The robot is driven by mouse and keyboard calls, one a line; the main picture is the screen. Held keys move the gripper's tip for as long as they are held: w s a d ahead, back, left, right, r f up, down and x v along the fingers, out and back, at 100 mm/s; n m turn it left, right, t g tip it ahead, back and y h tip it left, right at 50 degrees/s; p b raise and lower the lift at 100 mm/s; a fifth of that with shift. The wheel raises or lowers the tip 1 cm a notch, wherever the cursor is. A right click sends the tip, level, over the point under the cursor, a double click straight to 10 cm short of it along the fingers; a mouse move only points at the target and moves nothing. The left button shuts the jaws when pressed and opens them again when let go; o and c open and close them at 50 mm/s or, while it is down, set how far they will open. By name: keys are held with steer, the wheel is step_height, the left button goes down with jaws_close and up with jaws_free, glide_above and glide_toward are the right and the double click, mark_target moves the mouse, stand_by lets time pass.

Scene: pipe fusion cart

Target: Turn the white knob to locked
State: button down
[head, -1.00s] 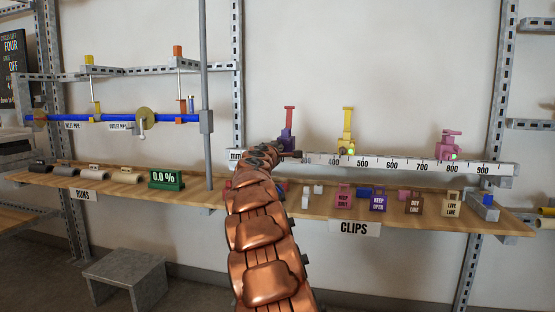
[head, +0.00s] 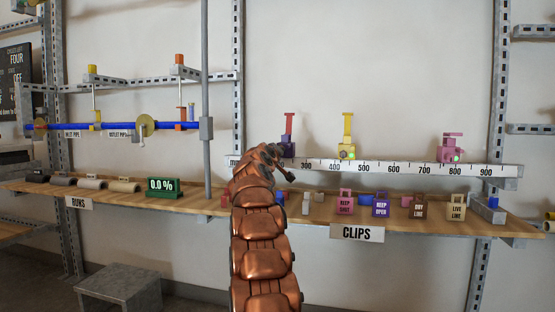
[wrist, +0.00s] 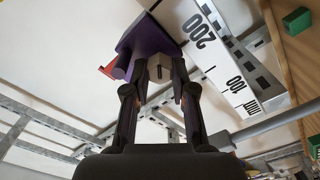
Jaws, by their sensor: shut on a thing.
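The purple clamp (head: 290,149) with its upright red top (head: 289,121) sits on the white ruler rail, left of the 300 mark. In the wrist view the purple body (wrist: 148,36) fills the upper middle, close to the 200 mark. A small pale grey-white block, seemingly the white knob (wrist: 157,74), sticks out below it. My gripper (wrist: 164,68) is shut on this knob, one dark finger on each side. Any lock marking on it cannot be read. In the head view my copper arm hides the fingers and the knob.
Below, a wooden shelf (head: 300,219) holds several labelled clips. A grey upright post (head: 206,90) stands left of my arm.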

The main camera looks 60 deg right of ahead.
steer(key=shift+f+m, duration=0.1)
steer(key=shift+m, duration=0.4)
steer(key=c, duration=1)
jaws_free()
steer(key=shift+o, duration=0.2)
steer(key=v, duration=0.8)
stand_by(0.4)
